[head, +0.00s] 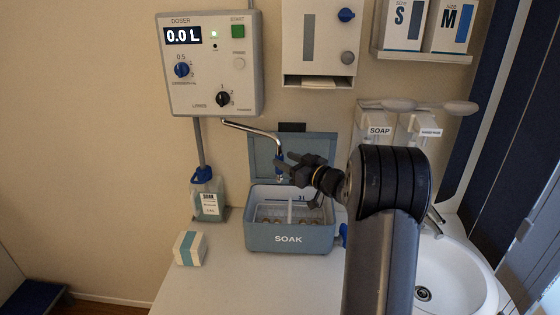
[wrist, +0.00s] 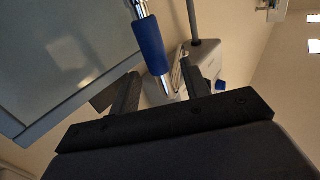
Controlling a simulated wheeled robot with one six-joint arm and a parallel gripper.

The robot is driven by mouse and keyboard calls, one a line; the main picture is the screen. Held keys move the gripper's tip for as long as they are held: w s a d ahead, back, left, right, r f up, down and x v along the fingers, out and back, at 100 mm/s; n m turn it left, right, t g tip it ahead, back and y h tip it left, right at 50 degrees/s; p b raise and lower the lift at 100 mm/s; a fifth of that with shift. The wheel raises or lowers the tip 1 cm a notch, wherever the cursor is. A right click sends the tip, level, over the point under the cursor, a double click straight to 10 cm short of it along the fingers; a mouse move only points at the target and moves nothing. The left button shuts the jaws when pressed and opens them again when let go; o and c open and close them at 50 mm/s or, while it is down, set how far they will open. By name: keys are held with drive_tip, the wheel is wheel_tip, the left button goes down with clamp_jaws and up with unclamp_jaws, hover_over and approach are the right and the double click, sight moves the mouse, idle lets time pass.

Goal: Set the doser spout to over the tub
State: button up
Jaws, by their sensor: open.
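The doser (head: 210,65) hangs on the wall with a display reading 0.0 L. Its chrome spout (head: 250,130) runs right from under the box and bends down to a blue sleeve. In the head view the spout's end appears over the back part of the open grey-blue SOAK tub (head: 262,237); exact depth is hard to tell. My gripper (head: 286,164) is open at the spout's lower end, partly hiding it. In the wrist view the blue sleeve (wrist: 149,45) and chrome tip show between or just beyond the fingers (wrist: 160,72); contact is unclear.
The tub's lid (head: 262,150) stands raised behind it. A small box (head: 190,248) and a blue-capped bottle (head: 208,200) stand left on the counter (head: 215,285). Soap dispensers (head: 378,125) and a sink (head: 450,280) are to the right, past my arm.

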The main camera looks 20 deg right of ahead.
sight(277, 156)
drive_tip(key=b+v, duration=0.1)
drive_tip(key=v, duration=0.6)
drive_tip(key=p+x, duration=0.3)
drive_tip(key=x, duration=0.7)
drive_tip(key=shift+w+a+r, duration=0.1)
drive_tip(key=shift+w+a, duration=0.05)
drive_tip(key=shift+w, duration=0.05)
drive_tip(key=shift+w+a+b, duration=0.2)
drive_tip(key=shift+a+b, duration=0.05)
drive_tip(key=shift+b, duration=0.05)
drive_tip(key=shift+s+f, duration=0.15)
drive_tip(key=shift+f, duration=0.1)
drive_tip(key=shift+s+a+r+b, duration=0.2)
drive_tip(key=shift+a+b, duration=0.05)
drive_tip(key=shift+b, duration=0.05)
drive_tip(key=shift+d, duration=0.1)
drive_tip(key=shift+f, duration=0.1)
